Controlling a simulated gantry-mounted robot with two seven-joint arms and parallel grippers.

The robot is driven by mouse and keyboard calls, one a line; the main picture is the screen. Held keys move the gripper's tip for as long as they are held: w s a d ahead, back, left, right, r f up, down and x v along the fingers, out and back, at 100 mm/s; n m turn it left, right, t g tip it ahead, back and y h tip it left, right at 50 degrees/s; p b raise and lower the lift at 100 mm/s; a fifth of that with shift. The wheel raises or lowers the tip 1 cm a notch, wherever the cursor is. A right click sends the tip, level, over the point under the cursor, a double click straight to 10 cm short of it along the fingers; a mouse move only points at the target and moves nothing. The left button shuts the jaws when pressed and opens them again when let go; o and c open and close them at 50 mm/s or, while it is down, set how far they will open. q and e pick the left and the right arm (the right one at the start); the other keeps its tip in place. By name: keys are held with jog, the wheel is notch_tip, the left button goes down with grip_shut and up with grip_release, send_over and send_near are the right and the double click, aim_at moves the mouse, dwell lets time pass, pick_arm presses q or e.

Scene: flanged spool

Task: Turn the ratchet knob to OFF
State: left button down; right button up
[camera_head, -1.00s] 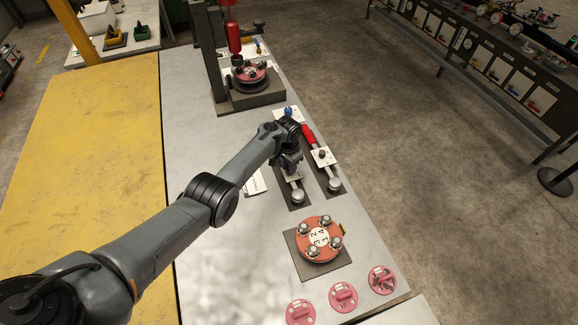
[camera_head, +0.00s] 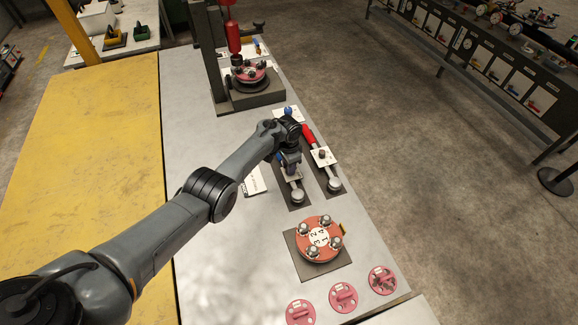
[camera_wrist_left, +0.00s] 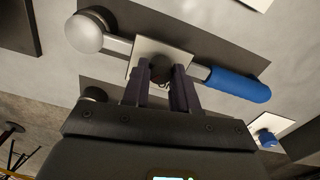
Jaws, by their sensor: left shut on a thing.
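The blue-handled ratchet wrench (camera_wrist_left: 235,84) lies on a dark mat, with a round silver head (camera_wrist_left: 86,33) at its left end in the left wrist view. A white plate (camera_wrist_left: 147,46) sits around the middle of its shaft. On the plate is a small dark ratchet knob (camera_wrist_left: 160,66). My left gripper (camera_wrist_left: 168,76) has its fingers on either side of the knob and is shut on it. In the head view my left gripper (camera_head: 290,168) points down over this wrench, hiding the knob and much of the handle. My right gripper is not in view.
A red-handled wrench (camera_head: 321,156) lies parallel just to the right. A red flanged disc with bolts (camera_head: 319,238) stands in front on a dark base. Several pink discs (camera_head: 343,297) lie at the near edge. A press with a red tool (camera_head: 235,40) stands behind.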

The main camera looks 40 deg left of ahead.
pick_arm(q)
jog(key=c, duration=0.9)
grip_release()
jog(key=shift+o, duration=0.2)
jog(key=shift+r+p, duration=0.35)
jog(key=shift+r, duration=0.15)
notch_tip(320, 180, up, 10)
jog(key=p, duration=0.3)
jog(key=shift+a+f, duration=0.1)
jog(key=shift+f, duration=0.05)
